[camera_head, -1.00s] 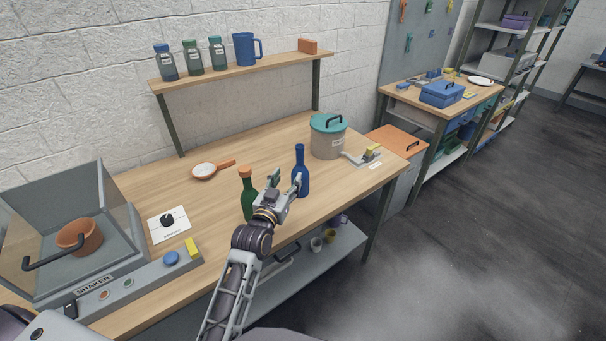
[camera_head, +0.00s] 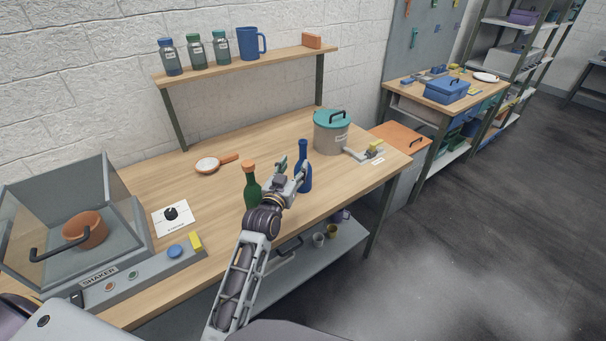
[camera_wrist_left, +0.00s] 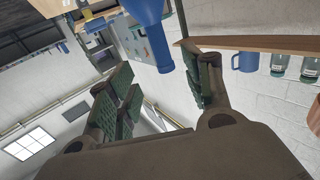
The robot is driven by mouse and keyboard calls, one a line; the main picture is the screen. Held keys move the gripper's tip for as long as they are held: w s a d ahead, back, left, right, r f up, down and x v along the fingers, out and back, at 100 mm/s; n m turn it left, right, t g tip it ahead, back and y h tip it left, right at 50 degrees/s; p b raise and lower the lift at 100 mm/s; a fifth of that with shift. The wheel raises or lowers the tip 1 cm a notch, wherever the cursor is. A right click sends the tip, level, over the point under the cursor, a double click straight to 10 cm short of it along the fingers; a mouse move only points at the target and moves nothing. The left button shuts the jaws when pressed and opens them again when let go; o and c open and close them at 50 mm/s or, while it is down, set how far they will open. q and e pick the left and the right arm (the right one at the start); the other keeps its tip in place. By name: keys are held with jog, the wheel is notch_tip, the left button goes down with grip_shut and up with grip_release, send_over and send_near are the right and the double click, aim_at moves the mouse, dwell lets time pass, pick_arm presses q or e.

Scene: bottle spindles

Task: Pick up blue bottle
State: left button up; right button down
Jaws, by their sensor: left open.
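The blue bottle (camera_head: 305,173) stands upright near the front edge of the workbench, to the right of a green bottle (camera_head: 252,191) with an orange cap. My left gripper (camera_head: 291,169) is open right at the blue bottle, on its near left side, and hides part of its body. In the left wrist view the blue bottle (camera_wrist_left: 154,30) lies beyond and between the spread fingers of my left gripper (camera_wrist_left: 165,78), its neck pointing into the gap. Whether a finger touches it, I cannot tell. My right gripper is not in view.
A grey pot with a teal lid (camera_head: 332,133) stands behind the blue bottle to the right. The green bottle is close beside my left wrist. A shaker box (camera_head: 75,230) takes up the bench's left end. A wall shelf (camera_head: 250,65) holds jars and a blue mug (camera_head: 250,43).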

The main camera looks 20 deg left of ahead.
aim_at(301, 153)
pick_arm(q)
jog(key=shift+w+d, duration=0.1)
jog(key=shift+w, duration=2.5)
jog(key=shift+w+f+p, duration=0.15)
jog(key=shift+w+p, duration=0.15)
jog(key=shift+w, duration=1)
jog(key=shift+w+f+p, duration=0.15)
jog(key=shift+w+p, duration=0.15)
jog(key=shift+w, duration=1)
jog(key=shift+c, duration=0.2)
grip_shut()
jog(key=shift+r, duration=0.1)
